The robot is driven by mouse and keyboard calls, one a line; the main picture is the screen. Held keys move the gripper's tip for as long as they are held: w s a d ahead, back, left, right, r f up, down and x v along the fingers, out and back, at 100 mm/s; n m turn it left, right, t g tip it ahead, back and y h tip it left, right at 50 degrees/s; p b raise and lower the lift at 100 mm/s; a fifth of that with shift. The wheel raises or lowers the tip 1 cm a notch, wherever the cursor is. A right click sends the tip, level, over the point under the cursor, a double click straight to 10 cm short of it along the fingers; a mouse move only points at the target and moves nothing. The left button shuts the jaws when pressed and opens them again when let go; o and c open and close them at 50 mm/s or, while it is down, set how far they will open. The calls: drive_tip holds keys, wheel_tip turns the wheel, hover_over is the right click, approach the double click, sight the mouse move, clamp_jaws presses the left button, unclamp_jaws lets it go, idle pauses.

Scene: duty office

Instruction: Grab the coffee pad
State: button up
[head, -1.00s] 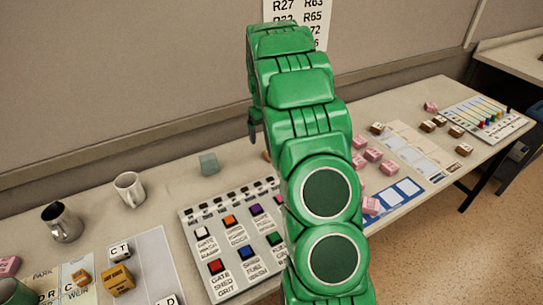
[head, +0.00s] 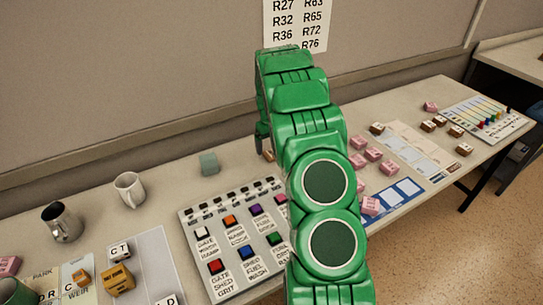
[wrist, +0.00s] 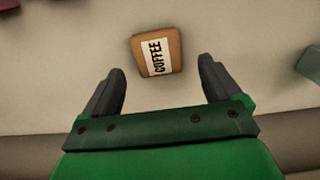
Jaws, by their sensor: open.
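The coffee pad is an orange-brown block with a white label reading COFFEE. It shows in the wrist view (wrist: 171,50), flat on the pale table top, a little beyond my fingertips and roughly centred between them. My gripper (wrist: 161,67) is open, with its two dark fingers apart and nothing between them. In the head view my green arm covers much of the middle of the table. A small orange-brown patch (head: 268,152) shows beside the arm there, probably the coffee pad, mostly hidden.
A teal block (head: 209,163) stands near the back, left of my arm; a teal block (wrist: 311,64) also shows at the wrist view's right edge. A button panel (head: 196,262), a white mug (head: 130,189), a metal jug (head: 61,222) and several pink blocks (head: 373,154) are around.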

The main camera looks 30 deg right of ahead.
sight(272, 155)
drive_tip(key=shift+d+f, duration=0.1)
drive_tip(key=shift+f, duration=1.35)
drive_tip(key=c, duration=1.1)
drive_tip(key=shift+c, duration=0.2)
